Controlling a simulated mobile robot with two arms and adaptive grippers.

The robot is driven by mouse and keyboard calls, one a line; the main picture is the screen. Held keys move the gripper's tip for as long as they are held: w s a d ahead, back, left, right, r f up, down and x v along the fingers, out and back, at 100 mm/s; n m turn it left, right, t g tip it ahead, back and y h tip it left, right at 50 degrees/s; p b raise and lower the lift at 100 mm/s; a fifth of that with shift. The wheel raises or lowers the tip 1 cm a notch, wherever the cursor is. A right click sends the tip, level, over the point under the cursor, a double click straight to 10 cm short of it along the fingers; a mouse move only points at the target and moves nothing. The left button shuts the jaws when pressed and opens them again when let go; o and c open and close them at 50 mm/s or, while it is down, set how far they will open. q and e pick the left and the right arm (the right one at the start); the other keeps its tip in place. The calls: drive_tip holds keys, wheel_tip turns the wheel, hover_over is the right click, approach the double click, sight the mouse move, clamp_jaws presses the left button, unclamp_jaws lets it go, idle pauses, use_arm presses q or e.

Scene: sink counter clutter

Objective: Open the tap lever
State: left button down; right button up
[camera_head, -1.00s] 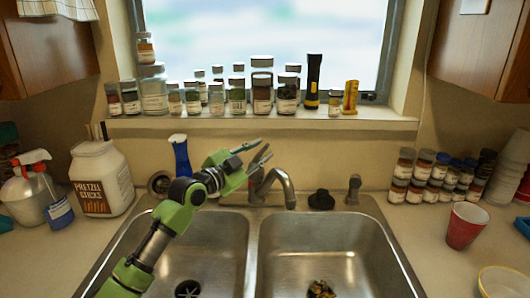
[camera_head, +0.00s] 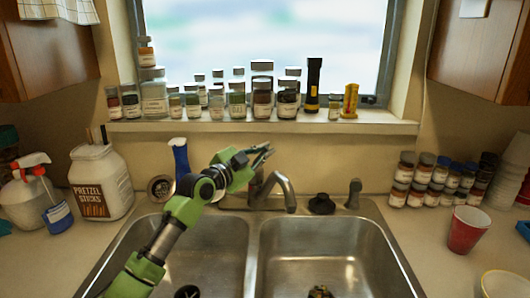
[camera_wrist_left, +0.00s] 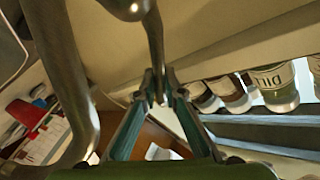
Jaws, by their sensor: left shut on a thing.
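The metal tap (camera_head: 287,190) stands at the back of the sink, between the two basins. Its spout (camera_wrist_left: 75,80) runs down the left side of the left wrist view. The tap lever (camera_wrist_left: 156,45) is a slim metal handle that comes down between my fingertips. My left gripper (camera_head: 263,152) is above and beside the tap base and is shut on the lever. In the left wrist view its fingers (camera_wrist_left: 160,88) close on the lever's end from both sides. In the head view the gripper partly hides the lever. My right gripper is not in view.
Several spice jars (camera_head: 262,98) line the window sill (camera_head: 380,124) just behind the gripper. A blue bottle (camera_head: 181,160) and a pretzel jar (camera_head: 102,180) stand left of the tap. A black stopper (camera_head: 321,203) sits to its right. Both basins are free of large obstacles.

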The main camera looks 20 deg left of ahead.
use_arm(q)
drive_tip(key=shift+w+a+r+n+g+p, duration=0.35)
drive_tip(key=shift+a+r+n+p, duration=0.25)
drive_tip(key=shift+n, duration=0.4)
drive_tip(key=shift+w+a+n+g, duration=0.25)
drive_tip(key=shift+w+a+n, duration=0.25)
drive_tip(key=shift+n, duration=0.4)
drive_tip(key=shift+s, duration=0.1)
drive_tip(key=c, duration=2.1)
unclamp_jaws()
drive_tip(key=v, duration=1.2)
drive_tip(key=shift+a+f, duration=0.1)
